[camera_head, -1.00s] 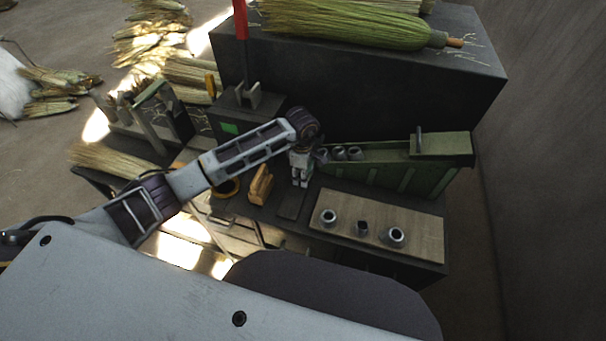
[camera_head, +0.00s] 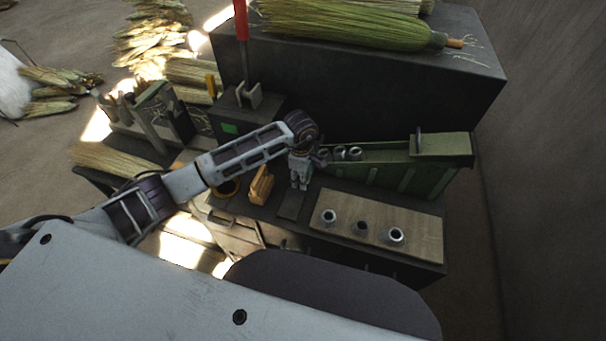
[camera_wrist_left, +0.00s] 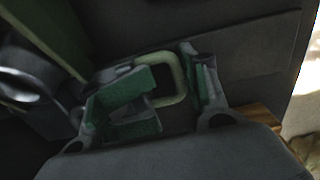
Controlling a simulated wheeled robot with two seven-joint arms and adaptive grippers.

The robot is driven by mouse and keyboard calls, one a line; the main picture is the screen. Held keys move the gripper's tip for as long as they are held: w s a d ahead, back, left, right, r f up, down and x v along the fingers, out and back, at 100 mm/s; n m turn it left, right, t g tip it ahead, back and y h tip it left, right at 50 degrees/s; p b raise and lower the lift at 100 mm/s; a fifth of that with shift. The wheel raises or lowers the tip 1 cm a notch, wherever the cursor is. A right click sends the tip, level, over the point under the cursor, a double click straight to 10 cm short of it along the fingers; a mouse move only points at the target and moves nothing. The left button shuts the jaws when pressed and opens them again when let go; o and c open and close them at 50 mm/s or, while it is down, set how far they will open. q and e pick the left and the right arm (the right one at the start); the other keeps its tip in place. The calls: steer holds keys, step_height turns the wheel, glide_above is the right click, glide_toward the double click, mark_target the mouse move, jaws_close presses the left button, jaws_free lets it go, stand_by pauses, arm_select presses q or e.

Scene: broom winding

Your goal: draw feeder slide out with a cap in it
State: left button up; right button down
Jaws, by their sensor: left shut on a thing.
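The green feeder (camera_head: 400,172) stands at the back right of the bench, with several grey metal caps (camera_head: 354,153) lined up in its sloping channel. My left gripper (camera_head: 300,178) points down at the feeder's left, lower end. In the left wrist view my gripper (camera_wrist_left: 158,98) is shut on a pale green loop handle (camera_wrist_left: 180,78), which I take for the slide's. The rest of the slide is hidden, and I cannot tell whether a cap sits in it. A metal cap (camera_wrist_left: 20,85) shows at the left edge there. My right gripper is not in view.
A dark plate (camera_head: 291,206) lies just before my left gripper. A wooden block (camera_head: 261,185) stands left of it. A black post base with a red-handled lever (camera_head: 241,20) stands behind.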

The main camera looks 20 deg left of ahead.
mark_target(290, 210)
arm_select(q)
steer(key=shift+s+a+f+p, duration=0.15)
steer(key=shift+s+f+p, duration=0.15)
steer(key=shift+s, duration=0.7)
steer(key=shift+s+a+f+p, duration=0.1)
steer(key=shift+s+f+p, duration=0.15)
steer(key=shift+s, duration=0.7)
steer(key=shift+s+a+f+p, duration=0.15)
steer(key=shift+s+f+p, duration=0.15)
steer(key=shift+s, duration=0.7)
steer(key=shift+c, duration=0.4)
steer(key=shift+s+p, duration=0.75)
steer(key=shift+s, duration=2.25)
steer(key=shift+c, duration=0.2)
steer(key=o, duration=0.9)
steer(key=shift+c, duration=0.2)
steer(key=o, duration=1.1)
steer(key=shift+w, duration=0.15)
steer(key=shift+c, duration=0.2)
steer(key=shift+w+r, duration=0.1)
steer(key=shift+r, duration=0.1)
steer(key=shift+w+r+p, duration=0.15)
steer(key=shift+r+p, duration=0.45)
steer(key=shift+r, duration=0.4)
step_height(290, 210, up, 8)
steer(key=p, duration=0.4)
steer(key=shift+r, duration=0.1)
